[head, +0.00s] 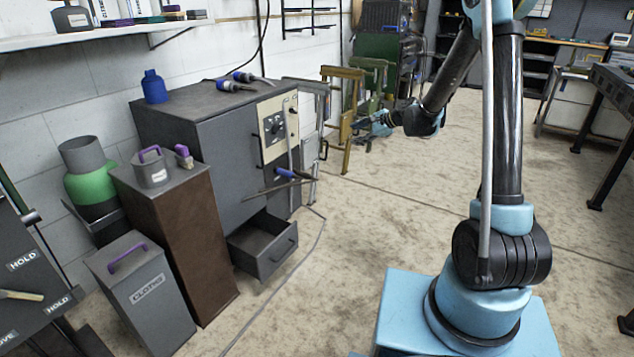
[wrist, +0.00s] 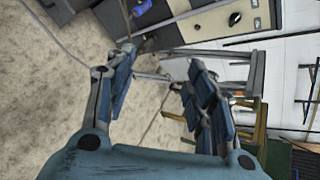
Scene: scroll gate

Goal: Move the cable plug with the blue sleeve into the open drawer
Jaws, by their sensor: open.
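Two cable plugs with blue sleeves (head: 243,77) and dark cables lie on top of the grey cabinet (head: 212,145). A separate blue-sleeved piece (head: 285,174) shows at the cabinet's front, beside dark rods above the drawer; I cannot tell whether it is a plug. A blue piece (wrist: 141,8) shows at the top of the wrist view, near the cabinet's panel. The open drawer (head: 270,257) juts out low at the cabinet's front and looks empty. My gripper (head: 378,122) is right of the cabinet, apart from it. In the wrist view (wrist: 165,75) its fingers are spread, with nothing between them.
A control panel (head: 278,129) with a knob is on the cabinet front. Metal frames (head: 342,110) stand close to my gripper. A brown pedestal (head: 172,235) and a grey box (head: 145,300) stand left of the drawer. A cable runs along the floor; the floor right of the drawer is otherwise clear.

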